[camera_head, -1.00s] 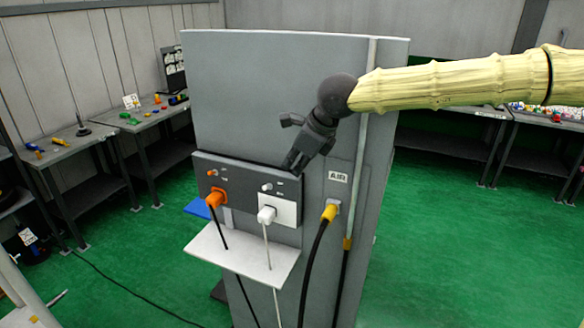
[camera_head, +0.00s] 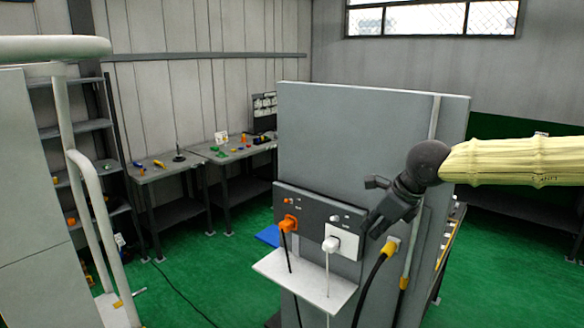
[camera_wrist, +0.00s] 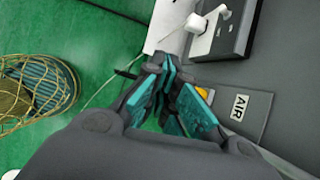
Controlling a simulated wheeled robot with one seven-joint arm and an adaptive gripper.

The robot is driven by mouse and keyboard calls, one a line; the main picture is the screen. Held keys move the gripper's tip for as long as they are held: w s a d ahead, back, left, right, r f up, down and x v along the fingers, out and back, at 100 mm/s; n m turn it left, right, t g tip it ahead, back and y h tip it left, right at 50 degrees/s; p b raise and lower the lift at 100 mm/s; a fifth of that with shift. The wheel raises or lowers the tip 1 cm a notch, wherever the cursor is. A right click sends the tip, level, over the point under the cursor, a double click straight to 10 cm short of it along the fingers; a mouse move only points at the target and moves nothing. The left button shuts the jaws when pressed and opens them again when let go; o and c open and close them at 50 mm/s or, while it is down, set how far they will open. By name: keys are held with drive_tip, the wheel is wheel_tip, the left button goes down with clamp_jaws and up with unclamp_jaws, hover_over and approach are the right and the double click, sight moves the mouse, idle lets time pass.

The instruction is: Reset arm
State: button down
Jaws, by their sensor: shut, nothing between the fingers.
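My arm (camera_head: 520,162), in a pale yellow sleeve, reaches in from the right in the head view. My gripper (camera_head: 372,228) is dark grey and points down and left in front of the grey cabinet panel (camera_head: 355,130). In the wrist view its teal-padded fingers (camera_wrist: 168,70) come together at the tips with nothing between them. The white plug (camera_head: 331,244) sits in its white socket plate just left of the fingertips. The yellow connector (camera_head: 391,246) is below and right of the gripper, and partly hidden in the wrist view. I cannot tell whether the gripper touches the panel.
An orange plug (camera_head: 289,223) sits left of the white plug, above a white shelf (camera_head: 300,278) with hanging cables. Workbenches (camera_head: 160,172) stand at the back left. A pale railing (camera_head: 88,190) is at the near left. Green floor (camera_head: 195,265) is open between.

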drive_tip(key=s+f+n+h+b, duration=0.2)
drive_tip(key=s+f+n, duration=0.2)
drive_tip(key=f, duration=0.9)
drive_tip(key=s+d+f+n+g+h+b, duration=0.1)
drive_tip(key=s+f+n, duration=0.25)
drive_tip(key=f, duration=1.05)
drive_tip(key=s+f+n+h+b, duration=0.25)
drive_tip(key=s+f, duration=0.25)
drive_tip(key=f, duration=0.8)
drive_tip(key=s+d+f+n+g+y+b, duration=0.1)
drive_tip(key=s+f+n+g+b, duration=0.1)
drive_tip(key=s+f+n, duration=0.5)
drive_tip(key=s+d+f+n+g+y+b, duration=0.1)
drive_tip(key=s+f+n+g+b, duration=0.1)
drive_tip(key=s+f+n, duration=0.6)
drive_tip(key=s+f, duration=0.3)
drive_tip(key=s, duration=0.4)
drive_tip(key=s+f, duration=0.4)
drive_tip(key=s, duration=0.4)
drive_tip(key=shift+s+d, duration=0.15)
drive_tip(key=shift+s, duration=0.1)
drive_tip(key=shift+s+d+r, duration=0.1)
drive_tip(key=shift+d, duration=0.05)
